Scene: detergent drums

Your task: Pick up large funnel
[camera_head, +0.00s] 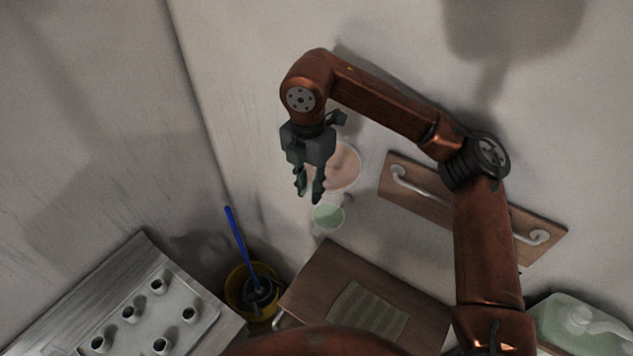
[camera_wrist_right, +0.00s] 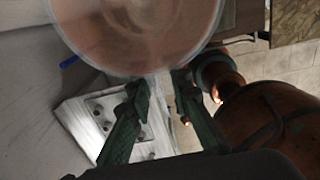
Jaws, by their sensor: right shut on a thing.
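The large funnel, pinkish and translucent, shows in the head view (camera_head: 346,163) as a round mouth just right of my right gripper (camera_head: 310,192) and partly hidden by it. In the right wrist view the funnel (camera_wrist_right: 140,30) fills the top, with its narrow end reaching down between the fingers. My right gripper (camera_wrist_right: 160,84) is shut on that narrow part, fingers pointing down in the head view. My left gripper is not in view.
A smaller green funnel (camera_head: 328,216) is just below the gripper. A wooden board with a metal handle (camera_head: 465,205) is on the wall to the right. Below are a wooden surface (camera_head: 325,270), a yellow bucket with a blue stick (camera_head: 236,240), and a grey rack with several pegs (camera_head: 140,255).

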